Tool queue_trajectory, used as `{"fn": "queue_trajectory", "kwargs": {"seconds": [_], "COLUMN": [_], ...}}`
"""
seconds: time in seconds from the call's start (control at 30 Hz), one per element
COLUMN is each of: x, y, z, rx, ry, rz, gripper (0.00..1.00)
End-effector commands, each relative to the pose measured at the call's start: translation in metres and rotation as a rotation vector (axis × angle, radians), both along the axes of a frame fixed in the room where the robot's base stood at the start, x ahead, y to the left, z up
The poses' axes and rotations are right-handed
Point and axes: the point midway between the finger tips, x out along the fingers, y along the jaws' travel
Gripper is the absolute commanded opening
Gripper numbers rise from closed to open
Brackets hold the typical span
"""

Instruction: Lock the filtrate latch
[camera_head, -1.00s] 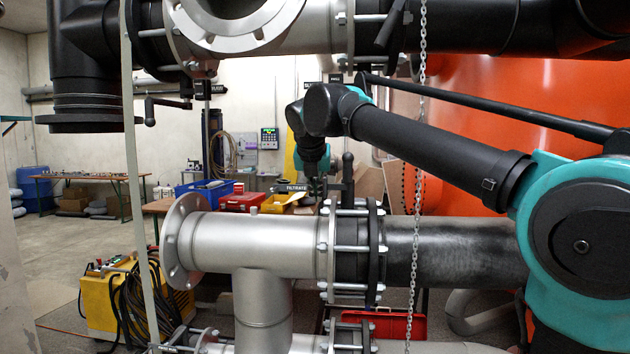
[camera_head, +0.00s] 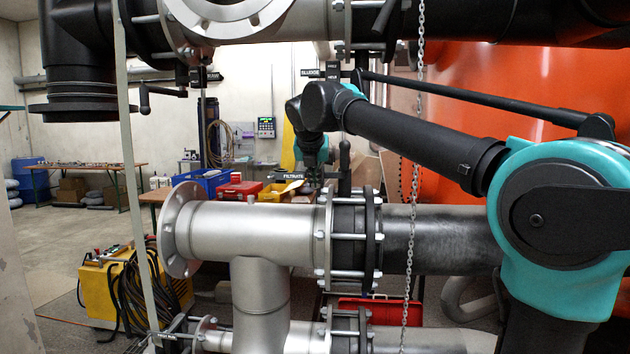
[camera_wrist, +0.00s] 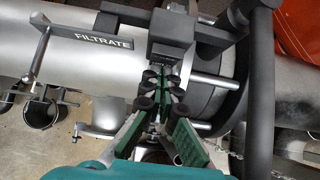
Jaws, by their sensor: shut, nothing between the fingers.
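The dark bar with the FILTRATE plate (camera_wrist: 103,38) lies across the silver pipe in the wrist view; its label (camera_head: 298,177) is small in the head view. A crank-like metal handle (camera_wrist: 38,52) is at the bar's left end. At its right end is a dark block (camera_wrist: 172,28), probably part of the latch. My gripper (camera_wrist: 160,82) has its green fingers together with nothing between them, just below the block in the picture. I cannot tell whether the tips touch it. In the head view my wrist is above the pipe, and the fingers are hard to make out.
A flange joint (camera_head: 345,240) with bolts and a dark upright lever (camera_head: 345,167) stand right of the plate. A chain (camera_head: 415,150) hangs in front of the dark pipe. More piping (camera_head: 270,25) crosses above. A yellow machine with cables (camera_head: 110,290) stands lower left.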

Motion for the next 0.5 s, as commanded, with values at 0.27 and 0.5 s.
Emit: {"fn": "queue_trajectory", "kwargs": {"seconds": [0.27,0.5], "x": [0.000,0.000], "y": [0.000,0.000], "z": [0.003,0.014], "rx": [0.000,0.000], "ry": [0.001,0.000], "rz": [0.000,0.000], "gripper": [0.00,0.00]}}
